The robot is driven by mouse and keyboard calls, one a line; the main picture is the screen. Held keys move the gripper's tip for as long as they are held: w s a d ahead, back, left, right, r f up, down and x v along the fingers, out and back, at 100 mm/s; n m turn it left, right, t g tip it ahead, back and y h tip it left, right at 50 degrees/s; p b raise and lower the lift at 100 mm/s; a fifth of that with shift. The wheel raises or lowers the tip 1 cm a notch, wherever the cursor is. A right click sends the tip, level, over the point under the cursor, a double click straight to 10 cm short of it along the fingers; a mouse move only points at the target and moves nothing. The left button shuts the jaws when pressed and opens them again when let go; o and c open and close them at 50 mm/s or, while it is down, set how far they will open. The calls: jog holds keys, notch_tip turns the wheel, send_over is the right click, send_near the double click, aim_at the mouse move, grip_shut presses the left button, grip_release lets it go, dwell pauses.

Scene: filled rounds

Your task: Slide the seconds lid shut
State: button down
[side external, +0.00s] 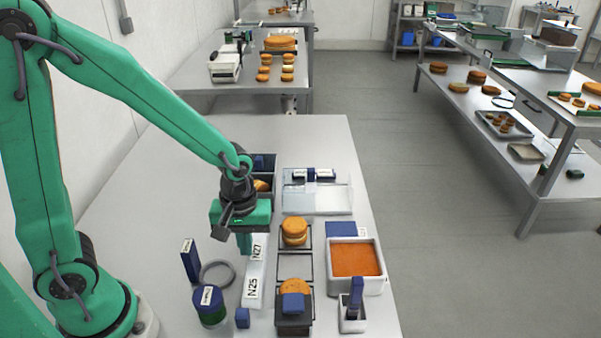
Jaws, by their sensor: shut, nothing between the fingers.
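My gripper is apart from the panel, on the near side of the box.
A clear-walled case (318,203) stands right of the box. Stacked rounds (295,231) sit on a dark rack. A white tub (376,285) of orange filling, a blue jar (210,306), a ring (217,274) and an upright blue block (190,260) stand nearer. Free table lies at left.

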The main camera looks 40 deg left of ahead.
jog(key=shift+s+d, duration=1.95)
jog(key=shift+s, duration=0.05)
jog(key=c, duration=2.2)
grip_release()
jog(key=shift+c, duration=1.8)
grip_release()
jog(key=shift+r, duration=0.1)
notch_tip(320, 180, up, 7)
